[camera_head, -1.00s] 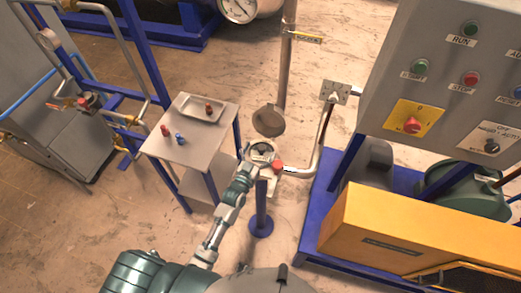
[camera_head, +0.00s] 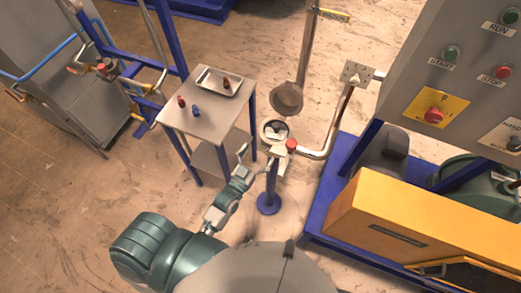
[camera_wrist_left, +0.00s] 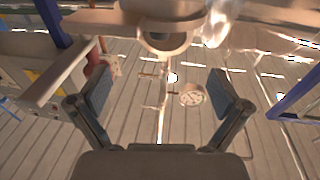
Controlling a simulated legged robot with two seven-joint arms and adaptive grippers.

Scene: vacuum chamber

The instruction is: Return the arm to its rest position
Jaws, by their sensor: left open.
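My left arm comes in from the lower left of the head view. Its gripper (camera_head: 254,160) is open and empty, just left of the pipe fitting with a red knob (camera_head: 292,146) on the blue post (camera_head: 269,188). In the left wrist view the two fingers stand wide apart with nothing between the pads (camera_wrist_left: 158,92). A red knob (camera_wrist_left: 101,72) shows behind the left finger there. Whether the gripper touches the fitting is not clear. My right gripper is not in view.
A small steel table (camera_head: 205,125) with a tray (camera_head: 219,82) and red and blue parts stands to the left. A round open flange (camera_head: 286,99) is behind the fitting. A control cabinet (camera_head: 456,85) and yellow box (camera_head: 390,220) stand right. Floor is clear at lower left.

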